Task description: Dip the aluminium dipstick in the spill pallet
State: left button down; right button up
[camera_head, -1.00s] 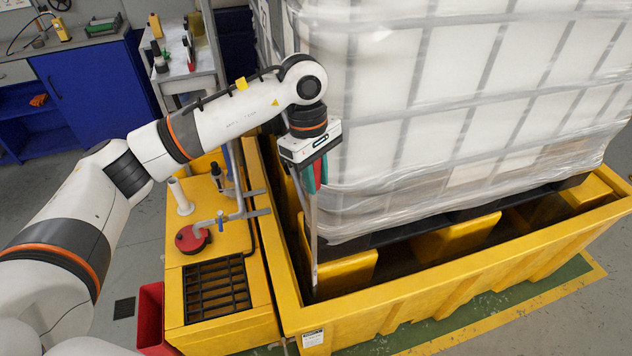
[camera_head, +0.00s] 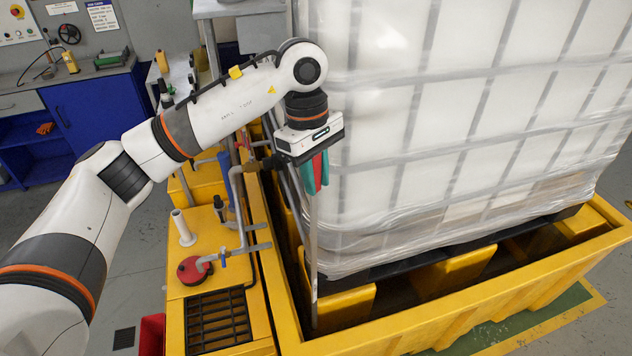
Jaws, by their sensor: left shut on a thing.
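My left gripper (camera_head: 315,176) points down at the inner left side of the yellow spill pallet (camera_head: 267,262). It is shut on the aluminium dipstick (camera_head: 313,245), a thin grey strip that hangs nearly upright below the jaws. The dipstick's lower end reaches down inside the pallet's front left corner, beside a yellow support block. I cannot tell whether the tip touches the pallet floor or any liquid. My right gripper is not in view.
A wrapped white tank (camera_head: 470,110) stands on the pallet just right of the dipstick. A yellow unit with a black grate (camera_head: 217,318) and a red cap (camera_head: 193,269) adjoins the pallet's left side. A blue cabinet (camera_head: 95,110) stands at back left.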

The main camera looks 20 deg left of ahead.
pick_arm(q)
notch_tip(320, 180, up, 10)
jog(key=p, duration=0.2)
jog(key=shift+r+p, duration=0.15)
jog(key=shift+p, duration=0.25)
jog(key=shift+r, duration=0.7)
